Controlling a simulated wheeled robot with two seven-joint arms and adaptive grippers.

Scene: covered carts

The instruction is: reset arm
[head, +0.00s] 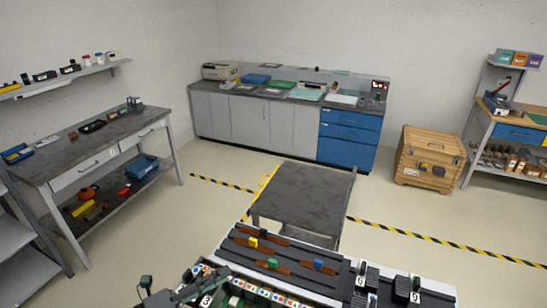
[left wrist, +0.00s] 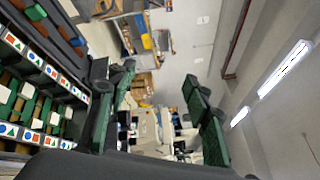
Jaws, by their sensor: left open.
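My left gripper (head: 178,286) shows at the bottom edge of the head view, left of the near cart. In the left wrist view the left gripper (left wrist: 163,88) has its two dark green fingers spread apart with nothing between them. The wrist appears turned sideways, with rows of labelled slots close on its left side. The rest of the left arm is mostly cut off by the frame. My right gripper does not show in either view.
The near cart top (head: 330,293) holds dark trays with brown strips and small yellow, green and blue blocks. A dark-topped cart (head: 305,190) stands behind it. A workbench (head: 90,140) is at left, a wooden crate (head: 430,158) at right. Floor around the far cart is clear.

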